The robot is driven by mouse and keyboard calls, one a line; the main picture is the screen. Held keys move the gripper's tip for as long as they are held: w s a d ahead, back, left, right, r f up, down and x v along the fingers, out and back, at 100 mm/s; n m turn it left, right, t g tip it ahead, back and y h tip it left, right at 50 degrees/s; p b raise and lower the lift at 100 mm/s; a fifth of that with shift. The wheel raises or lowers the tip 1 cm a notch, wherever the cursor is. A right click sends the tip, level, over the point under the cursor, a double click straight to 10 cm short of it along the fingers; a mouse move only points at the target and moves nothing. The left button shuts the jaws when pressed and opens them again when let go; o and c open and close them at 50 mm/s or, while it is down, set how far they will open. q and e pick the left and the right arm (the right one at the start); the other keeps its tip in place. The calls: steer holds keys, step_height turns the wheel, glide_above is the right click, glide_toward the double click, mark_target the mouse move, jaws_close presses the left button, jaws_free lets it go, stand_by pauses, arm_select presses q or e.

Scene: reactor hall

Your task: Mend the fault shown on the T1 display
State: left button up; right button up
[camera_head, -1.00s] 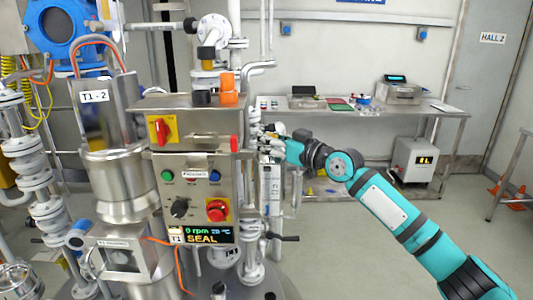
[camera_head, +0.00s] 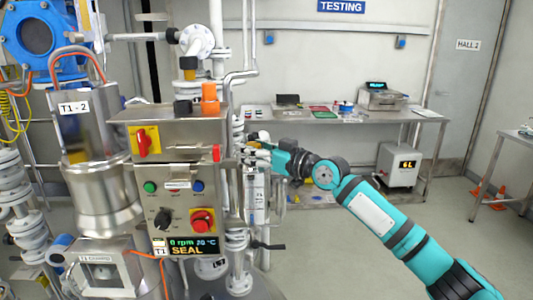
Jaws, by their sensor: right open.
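The T1 display (camera_head: 193,246) at the bottom of the steel control box reads "0 rpm 20 °C" and "SEAL". A red rotary switch (camera_head: 143,141) on a yellow plate sits above. The vessel labelled T1-2 (camera_head: 90,140) stands at left. My right gripper (camera_head: 250,150) is open beside the white pipework, just right of the control box; its fingers are small and partly lost against the pipes. My left gripper is not in view.
A vertical sight tube (camera_head: 256,197) and white flanged pipes (camera_head: 238,262) stand close below my right gripper. A steel bench (camera_head: 345,116) with instruments runs along the back wall. A white unit (camera_head: 399,165) sits beneath it.

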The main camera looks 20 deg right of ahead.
steer(key=v, duration=1.1)
steer(key=shift+s+d, duration=0.25)
steer(key=shift+s, duration=0.05)
